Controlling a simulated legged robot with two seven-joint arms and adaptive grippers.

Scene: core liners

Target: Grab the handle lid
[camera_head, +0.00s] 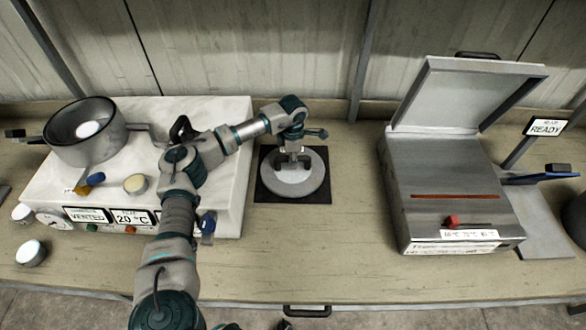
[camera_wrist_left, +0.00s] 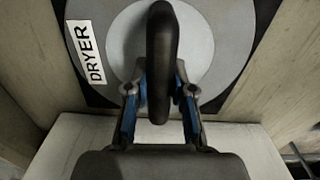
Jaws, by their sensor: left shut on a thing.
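The handle lid (camera_head: 296,185) is a round grey disc on a dark square mat (camera_head: 262,192) in the middle of the bench. In the left wrist view the lid (camera_wrist_left: 118,50) fills the top, with its black upright handle (camera_wrist_left: 160,45) in the centre. My left gripper (camera_head: 294,157) comes down from above over the lid. In the left wrist view, the blue-padded fingers of my left gripper (camera_wrist_left: 160,90) stand on both sides of the handle, shut on it. The handle is mostly hidden in the head view. My right gripper is not seen.
A white unit (camera_head: 232,190) with a grey pot (camera_head: 100,148) stands at the left, showing "VENTED" and "20 °C". A grey box (camera_head: 435,180) with a raised cover stands at the right. Bare bench (camera_head: 320,250) lies in front.

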